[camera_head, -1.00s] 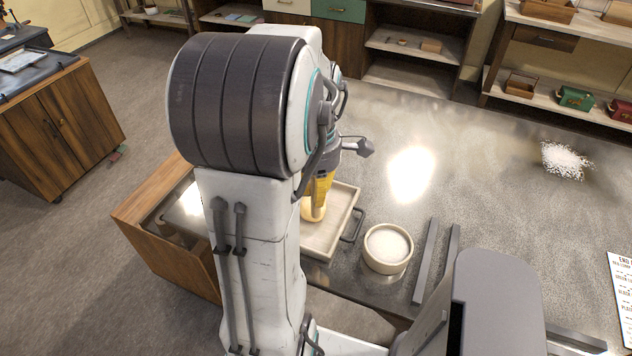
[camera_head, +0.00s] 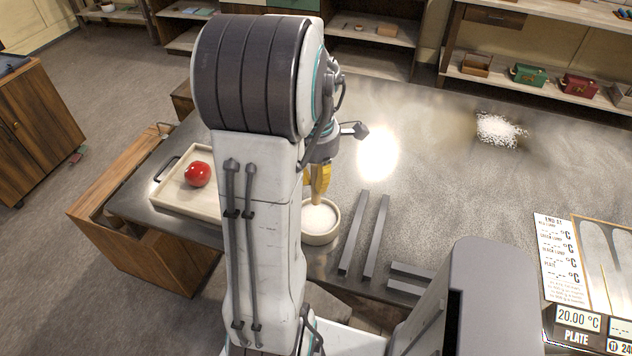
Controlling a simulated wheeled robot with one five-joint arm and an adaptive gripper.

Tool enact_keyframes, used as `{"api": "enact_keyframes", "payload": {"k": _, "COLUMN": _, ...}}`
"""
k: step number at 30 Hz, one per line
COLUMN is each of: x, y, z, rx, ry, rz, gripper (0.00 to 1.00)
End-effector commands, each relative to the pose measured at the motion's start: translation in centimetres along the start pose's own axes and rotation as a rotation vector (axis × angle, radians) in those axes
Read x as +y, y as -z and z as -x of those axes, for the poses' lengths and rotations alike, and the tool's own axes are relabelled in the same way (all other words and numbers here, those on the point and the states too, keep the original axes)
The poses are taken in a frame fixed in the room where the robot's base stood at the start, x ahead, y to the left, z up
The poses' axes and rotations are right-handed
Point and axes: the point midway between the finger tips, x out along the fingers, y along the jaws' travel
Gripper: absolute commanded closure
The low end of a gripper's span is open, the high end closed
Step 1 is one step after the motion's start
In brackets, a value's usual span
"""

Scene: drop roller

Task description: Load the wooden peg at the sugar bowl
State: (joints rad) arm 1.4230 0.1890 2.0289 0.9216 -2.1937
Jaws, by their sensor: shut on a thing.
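The pale sugar bowl (camera_head: 334,231) stands on the metal bench and holds white sugar (camera_head: 318,217). My gripper (camera_head: 318,186), with yellow fingers, is over the bowl, pointing down. It is shut on the wooden peg (camera_head: 316,196), a pale tan piece that shows only in part between the fingers. The lower end of the peg is at or just above the sugar; I cannot tell whether it touches. My arm hides part of the bowl's left side.
A pale tray (camera_head: 180,206) with a glossy red ball (camera_head: 198,174) lies to the left. Grey metal bars (camera_head: 365,235) lie right of the bowl. A white powder patch (camera_head: 500,130) is at the far right. The bench between is clear.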

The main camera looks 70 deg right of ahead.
Motion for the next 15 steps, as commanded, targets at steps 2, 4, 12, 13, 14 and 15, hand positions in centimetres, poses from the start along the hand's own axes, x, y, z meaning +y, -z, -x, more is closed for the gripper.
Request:
{"api": "enact_keyframes", "payload": {"k": 2, "x": 0.1, "y": -0.1, "z": -0.1, "rx": 0.000, "ry": 0.000, "rz": 0.013, "gripper": 1.00}}
{"api": "enact_keyframes", "payload": {"k": 4, "x": 0.0, "y": 0.0, "z": -0.3, "rx": 0.000, "ry": 0.000, "rz": 0.020, "gripper": 1.00}}
{"api": "enact_keyframes", "payload": {"k": 12, "x": 0.0, "y": 0.0, "z": -1.7, "rx": -0.001, "ry": -0.001, "rz": 0.022, "gripper": 1.00}}
{"api": "enact_keyframes", "payload": {"k": 13, "x": 0.0, "y": 0.0, "z": -1.9, "rx": -0.001, "ry": -0.001, "rz": 0.022, "gripper": 1.00}}
{"api": "enact_keyframes", "payload": {"k": 14, "x": 0.0, "y": 0.0, "z": -2.1, "rx": -0.001, "ry": -0.001, "rz": 0.022, "gripper": 1.00}}
{"api": "enact_keyframes", "payload": {"k": 15, "x": 0.0, "y": 0.0, "z": -2.4, "rx": -0.001, "ry": -0.001, "rz": 0.022, "gripper": 1.00}}
